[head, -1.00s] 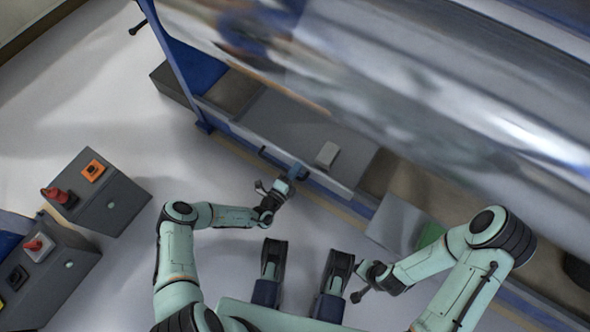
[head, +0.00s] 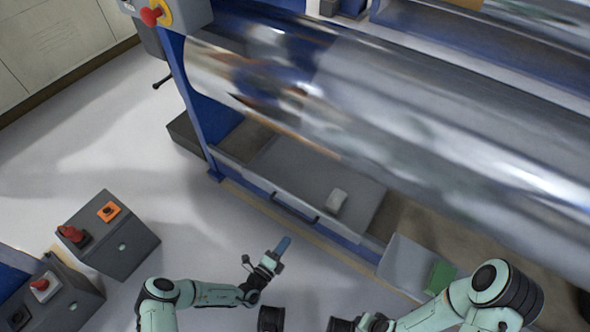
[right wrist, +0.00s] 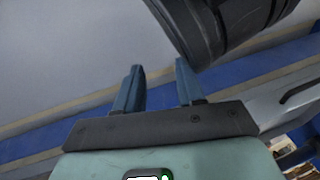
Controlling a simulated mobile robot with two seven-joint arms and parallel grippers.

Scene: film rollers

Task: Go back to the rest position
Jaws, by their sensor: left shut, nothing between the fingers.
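My left gripper (head: 283,246) is in the lower middle of the head view, at the end of the pale green left arm. Its blue fingers are closed together and empty. It is over the pale floor, apart from the dark handle (head: 295,208) on the front of the grey drawer-like tray (head: 262,180). My right gripper (right wrist: 159,68) shows in the right wrist view with its two blue fingers apart and nothing between them. In the head view the right arm is at the lower right, and its fingers are not clearly seen.
A large shiny film roller (head: 400,120) spans the upper right above the tray. A small light grey block (head: 337,200) lies on the tray. A green block (head: 440,277) is near the right arm. A grey control box (head: 122,245) with a red knob stands left. The floor between is clear.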

